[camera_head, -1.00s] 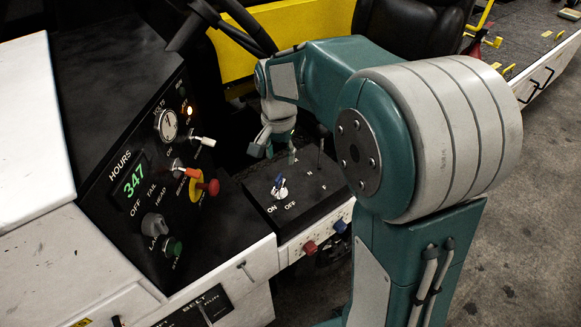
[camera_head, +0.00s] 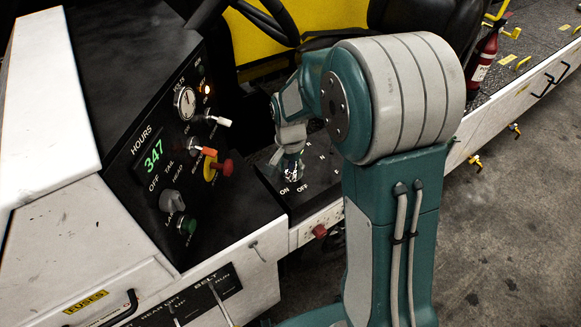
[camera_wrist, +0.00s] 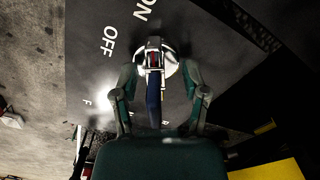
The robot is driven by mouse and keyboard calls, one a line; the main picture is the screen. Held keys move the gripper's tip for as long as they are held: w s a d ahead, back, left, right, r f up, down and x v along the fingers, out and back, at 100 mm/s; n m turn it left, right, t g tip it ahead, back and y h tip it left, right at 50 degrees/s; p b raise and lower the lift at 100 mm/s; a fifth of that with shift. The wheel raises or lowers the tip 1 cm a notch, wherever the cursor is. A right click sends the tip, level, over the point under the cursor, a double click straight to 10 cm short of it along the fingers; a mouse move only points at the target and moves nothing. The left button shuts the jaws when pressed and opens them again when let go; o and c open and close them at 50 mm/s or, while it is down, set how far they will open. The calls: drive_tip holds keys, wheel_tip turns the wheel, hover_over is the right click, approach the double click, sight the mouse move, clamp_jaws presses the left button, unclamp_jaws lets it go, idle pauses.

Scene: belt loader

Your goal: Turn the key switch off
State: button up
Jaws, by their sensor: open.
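The key switch (camera_wrist: 172,68) has a round silver base and a blue key (camera_wrist: 153,98). It sits on a black panel (camera_wrist: 85,55) beside the white words ON and OFF. In the wrist view my gripper (camera_wrist: 158,72) is open, with one finger on each side of the key switch. A gap shows between the fingers and the key, and I cannot tell whether either touches it. In the head view my gripper (camera_head: 289,160) points down over the switch and hides most of it. Which label the key is set to is unclear.
A dashboard with a gauge (camera_head: 185,103), a lit hour display (camera_head: 153,155), a red knob (camera_head: 225,167) and several switches stands left of my gripper. A red button (camera_head: 320,231) is on the white front edge. A steering wheel (camera_head: 270,20) is behind.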

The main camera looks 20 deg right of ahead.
drive_tip(key=shift+a, duration=0.1)
drive_tip(key=c, duration=0.5)
drive_tip(key=shift+d, duration=0.25)
clamp_jaws()
drive_tip(key=shift+d, duration=0.1)
drive_tip(key=shift+r+n, duration=0.1)
drive_tip(key=shift+n, duration=0.6)
drive_tip(key=shift+w+n, duration=0.1)
drive_tip(key=shift+n, duration=5.3)
